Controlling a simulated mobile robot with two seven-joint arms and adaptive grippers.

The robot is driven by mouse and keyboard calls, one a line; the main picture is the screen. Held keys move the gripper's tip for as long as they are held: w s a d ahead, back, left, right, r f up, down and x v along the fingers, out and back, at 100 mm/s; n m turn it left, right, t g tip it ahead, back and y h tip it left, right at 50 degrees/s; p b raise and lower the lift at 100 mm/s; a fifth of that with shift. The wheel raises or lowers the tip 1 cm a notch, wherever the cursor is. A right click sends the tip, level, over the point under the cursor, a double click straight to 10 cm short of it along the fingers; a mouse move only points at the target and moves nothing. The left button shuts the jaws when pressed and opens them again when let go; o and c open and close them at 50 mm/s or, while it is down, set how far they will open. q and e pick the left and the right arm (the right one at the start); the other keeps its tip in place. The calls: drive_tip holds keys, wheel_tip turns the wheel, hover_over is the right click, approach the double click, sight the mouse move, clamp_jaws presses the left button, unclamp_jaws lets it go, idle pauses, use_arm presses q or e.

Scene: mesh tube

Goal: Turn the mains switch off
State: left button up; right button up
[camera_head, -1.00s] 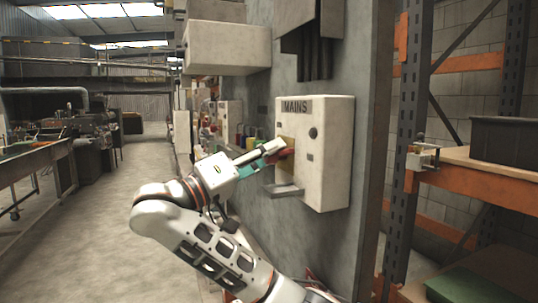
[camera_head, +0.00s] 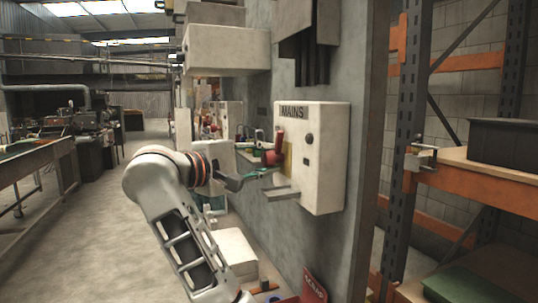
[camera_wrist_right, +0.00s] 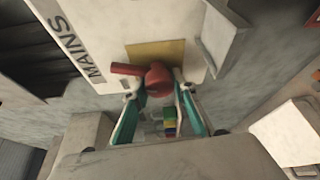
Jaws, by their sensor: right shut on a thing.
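The white mains box (camera_head: 325,165), labelled MAINS, is on the grey wall panel right of centre in the head view. Its red switch (camera_head: 279,142) has a lever standing up and a round red hub on the box's front face. In the right wrist view the red switch (camera_wrist_right: 156,76) sits before a yellow plate (camera_wrist_right: 155,52), its lever pointing left, toward the MAINS lettering. My right gripper (camera_head: 267,166) is at the hub, with its teal-padded fingers on either side of it. It also shows in the right wrist view (camera_wrist_right: 157,88), shut on the hub. My left gripper is out of view.
A grey ledge (camera_head: 282,192) sticks out of the box just below the switch, close to my right gripper. A dark round knob (camera_head: 309,138) is on the box's side. An orange rack (camera_head: 470,180) stands at right. The floor aisle at left is clear.

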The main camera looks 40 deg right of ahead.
drive_tip(key=shift+n+y+p, duration=0.4)
drive_tip(key=shift+n+p, duration=0.1)
drive_tip(key=shift+n, duration=0.5)
drive_tip(key=shift+f+n+g+p, duration=0.1)
drive_tip(key=shift+n+g+p, duration=0.3)
drive_tip(key=shift+n, duration=0.1)
drive_tip(key=shift+y, duration=0.3)
drive_tip(key=shift+f, duration=0.1)
drive_tip(key=o, duration=1.1)
drive_tip(key=shift+r, duration=0.25)
